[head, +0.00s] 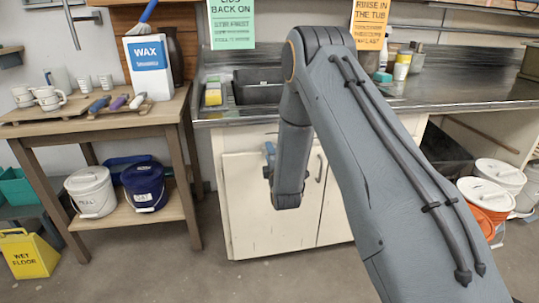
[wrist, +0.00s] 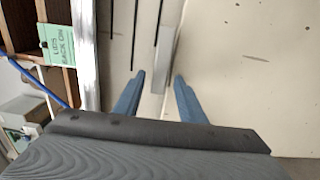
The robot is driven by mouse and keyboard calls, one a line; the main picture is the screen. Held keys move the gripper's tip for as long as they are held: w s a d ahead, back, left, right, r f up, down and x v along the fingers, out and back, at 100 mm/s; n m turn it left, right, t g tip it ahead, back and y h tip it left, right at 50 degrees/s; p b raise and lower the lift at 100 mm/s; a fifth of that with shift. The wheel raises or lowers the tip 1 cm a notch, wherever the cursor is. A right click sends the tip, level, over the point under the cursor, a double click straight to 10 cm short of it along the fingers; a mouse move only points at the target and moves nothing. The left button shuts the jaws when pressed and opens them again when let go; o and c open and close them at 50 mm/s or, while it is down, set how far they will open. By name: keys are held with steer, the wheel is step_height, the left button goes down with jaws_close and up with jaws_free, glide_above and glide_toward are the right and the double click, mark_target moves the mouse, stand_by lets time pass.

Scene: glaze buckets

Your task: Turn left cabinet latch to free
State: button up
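The cream cabinet (head: 255,215) stands under the sink, with two doors and a dark handle (head: 320,168) near the right door's edge. My arm covers much of its front in the head view. My gripper (head: 269,158) points at the cabinet, with only a bit of blue finger showing there. In the wrist view, my gripper's two blue fingers (wrist: 158,97) are apart, with nothing clearly held. A pale grey strip (wrist: 168,45) lies ahead of the gap between them, against the cream cabinet face (wrist: 245,80). I cannot make out the left latch or its position.
The steel counter (head: 430,88) with its sink (head: 257,86) runs above the cabinet. A wooden table (head: 110,125) with cups and a wax box (head: 149,68) stands left, buckets (head: 92,190) on its shelf. More buckets (head: 500,175) stand right. The floor before the cabinet is clear.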

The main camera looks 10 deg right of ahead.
steer(key=s, duration=0.7)
steer(key=shift+s, duration=0.4)
steer(key=shift+r, duration=0.1)
steer(key=s+r+m+g+p, duration=0.1)
steer(key=s+r+m+g, duration=0.2)
steer(key=s, duration=1)
steer(key=s+d+r+m+g+p, duration=0.1)
steer(key=s+r+m+g, duration=0.3)
steer(key=s+m+g, duration=0.5)
steer(key=s+d+r+m+g+p, duration=0.1)
steer(key=s+r+m+g+p, duration=0.2)
steer(key=s, duration=1.4)
steer(key=m+g, duration=0.3)
steer(key=shift+s+d+r, duration=0.2)
steer(key=shift+s+r, duration=0.05)
steer(key=shift+r, duration=0.1)
steer(key=shift+c, duration=1)
